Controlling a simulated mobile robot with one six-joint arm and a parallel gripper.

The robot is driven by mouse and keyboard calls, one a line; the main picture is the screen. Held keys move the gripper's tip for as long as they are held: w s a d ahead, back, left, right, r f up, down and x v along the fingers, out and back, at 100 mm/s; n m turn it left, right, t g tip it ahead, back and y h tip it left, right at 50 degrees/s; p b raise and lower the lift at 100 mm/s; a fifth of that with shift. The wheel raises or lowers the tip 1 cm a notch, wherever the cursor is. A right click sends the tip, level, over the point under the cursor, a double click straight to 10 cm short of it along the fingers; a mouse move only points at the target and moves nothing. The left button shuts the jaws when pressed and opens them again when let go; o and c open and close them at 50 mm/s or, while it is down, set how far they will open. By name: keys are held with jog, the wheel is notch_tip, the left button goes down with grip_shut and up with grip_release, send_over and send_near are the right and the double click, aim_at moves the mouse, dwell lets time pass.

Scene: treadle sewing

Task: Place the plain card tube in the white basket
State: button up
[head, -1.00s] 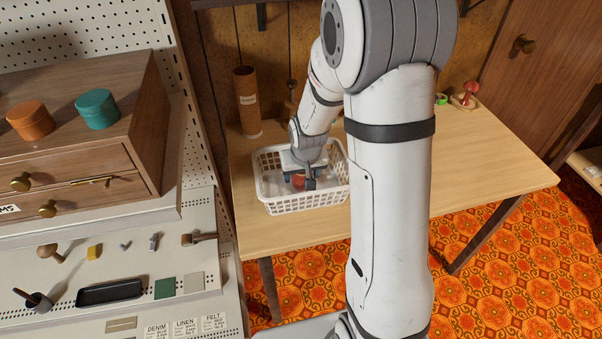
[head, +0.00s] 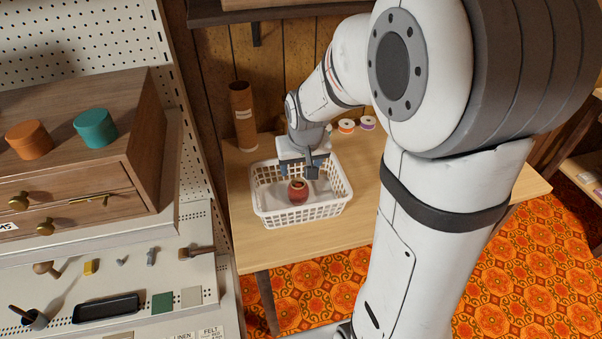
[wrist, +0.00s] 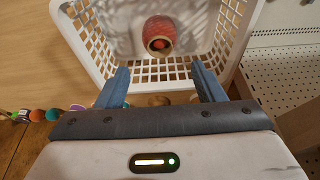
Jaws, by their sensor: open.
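The white basket (head: 300,214) stands on the table's left end, and its slotted walls show in the wrist view (wrist: 85,42). A reddish, rounded piece with a dark opening (head: 298,192) is inside it; in the wrist view it looks like a short patterned cylinder (wrist: 158,32) with a pale rim. My gripper (head: 300,174) is open and empty, over the back part of the basket. In the wrist view its blue fingers (wrist: 160,68) are apart, clear of the reddish piece. A tall brown card tube with a pale label (head: 242,112) stands upright behind the basket. No unlabelled tube is clearly visible.
Two small spools (head: 347,125) sit at the table's back. A shelf unit with drawers, an orange tin (head: 29,139) and a teal tin (head: 95,128) stands to the left. The table (head: 255,256) is bare before the basket. My arm hides much of the right side.

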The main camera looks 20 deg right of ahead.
jog(key=s+r, duration=0.3)
jog(key=s, duration=0.6)
jog(key=s+r+g, duration=0.1)
jog(key=s+r, duration=0.2)
jog(key=s, duration=0.5)
jog(key=shift+s+d+r, duration=0.15)
jog(key=shift+s+r, duration=0.1)
jog(key=shift+s, duration=0.15)
